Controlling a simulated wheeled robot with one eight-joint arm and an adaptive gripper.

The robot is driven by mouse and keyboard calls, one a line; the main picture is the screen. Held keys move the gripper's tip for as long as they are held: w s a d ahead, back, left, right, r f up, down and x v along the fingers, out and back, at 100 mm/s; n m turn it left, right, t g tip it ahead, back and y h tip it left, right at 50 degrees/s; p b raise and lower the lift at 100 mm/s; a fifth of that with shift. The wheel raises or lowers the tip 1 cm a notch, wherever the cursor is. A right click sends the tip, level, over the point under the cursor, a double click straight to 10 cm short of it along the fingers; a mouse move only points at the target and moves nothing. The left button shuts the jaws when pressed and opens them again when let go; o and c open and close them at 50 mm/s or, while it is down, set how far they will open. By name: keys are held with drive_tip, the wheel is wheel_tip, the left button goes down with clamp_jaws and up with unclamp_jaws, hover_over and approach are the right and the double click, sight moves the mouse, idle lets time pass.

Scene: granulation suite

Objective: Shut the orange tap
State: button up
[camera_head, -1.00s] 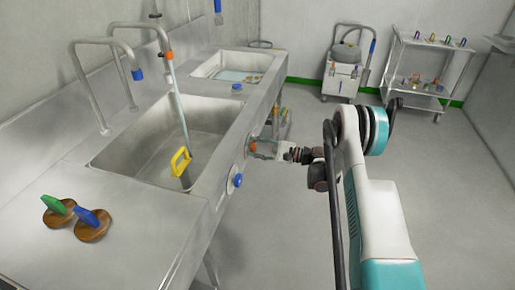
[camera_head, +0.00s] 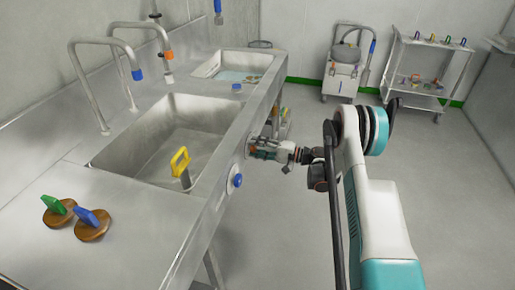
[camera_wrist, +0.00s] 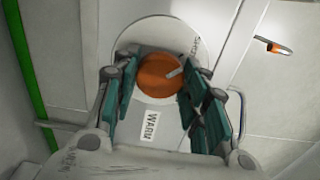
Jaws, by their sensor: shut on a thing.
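The orange tap knob (camera_wrist: 160,75) sits on a round plate on the sink's front panel, beside a WARM label (camera_wrist: 150,126). A pale pointer mark on it tilts to the upper right in the wrist view. My gripper (camera_wrist: 158,82) is shut on the knob, with teal fingers on its left and right sides. In the head view my gripper (camera_head: 265,151) is at the front panel and mostly hides the knob. The spout with the orange collar (camera_head: 169,56) hangs over the near basin (camera_head: 150,165), and no water stream shows below it.
A blue knob (camera_head: 237,180) is nearer on the same panel. A spout with a blue collar (camera_head: 137,74) stands left. A yellow-handled tool (camera_head: 181,162) is in the basin. Green (camera_head: 54,205) and blue (camera_head: 88,216) handled tools lie on the counter.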

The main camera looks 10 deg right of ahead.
idle(0.4)
drive_tip(key=o, duration=1.1)
drive_tip(key=shift+d, duration=0.1)
drive_tip(key=v, duration=1.1)
drive_tip(key=shift+s+d, duration=0.25)
drive_tip(key=shift+d, duration=0.1)
